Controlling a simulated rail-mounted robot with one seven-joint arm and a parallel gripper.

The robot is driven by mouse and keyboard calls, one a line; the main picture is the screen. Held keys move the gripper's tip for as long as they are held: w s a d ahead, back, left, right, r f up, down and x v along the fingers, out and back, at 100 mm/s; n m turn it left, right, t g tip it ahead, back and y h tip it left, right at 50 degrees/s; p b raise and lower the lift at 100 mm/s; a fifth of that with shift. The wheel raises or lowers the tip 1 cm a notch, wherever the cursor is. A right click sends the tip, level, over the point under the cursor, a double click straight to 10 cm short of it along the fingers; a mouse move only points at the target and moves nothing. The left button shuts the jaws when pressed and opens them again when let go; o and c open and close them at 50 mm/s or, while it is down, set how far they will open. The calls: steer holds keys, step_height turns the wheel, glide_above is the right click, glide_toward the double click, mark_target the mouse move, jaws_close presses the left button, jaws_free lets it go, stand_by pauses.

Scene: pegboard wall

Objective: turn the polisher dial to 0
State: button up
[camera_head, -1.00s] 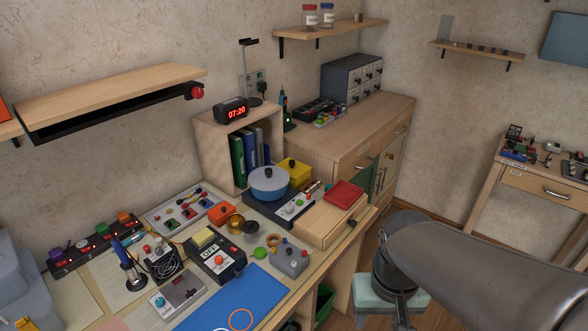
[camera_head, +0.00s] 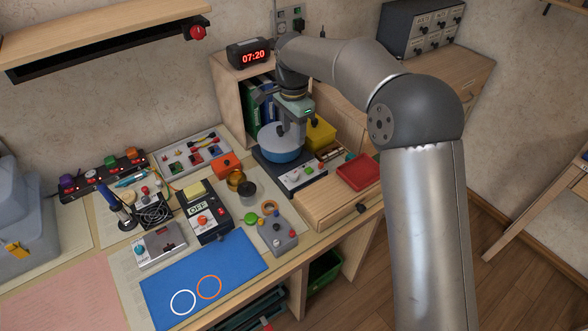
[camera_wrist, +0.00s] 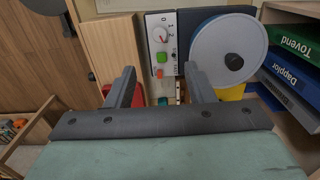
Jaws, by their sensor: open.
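The polisher is a dark-based machine with a large grey-blue disc (camera_wrist: 228,48) beside a pale control panel (camera_wrist: 152,50). A white dial (camera_wrist: 159,34) with a red mark sits on the panel, with 0, 1 and 2 printed around it. The red mark's exact direction is too small to tell. Below the dial in the wrist view are a green button and a red one. In the head view the polisher disc (camera_head: 282,148) is partly behind my gripper (camera_head: 288,132). In the wrist view my gripper (camera_wrist: 160,73) is open and empty, its fingers apart from the dial.
A red tray (camera_head: 358,173) on a wooden box stands right of the polisher. A binder shelf (camera_head: 229,98) stands close behind.

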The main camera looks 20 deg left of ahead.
mark_target(294, 173)
step_height(294, 173, down, 16)
steer(key=shift+w+r+p, duration=0.1)
steer(key=shift+p, duration=0.85)
steer(key=c, duration=1)
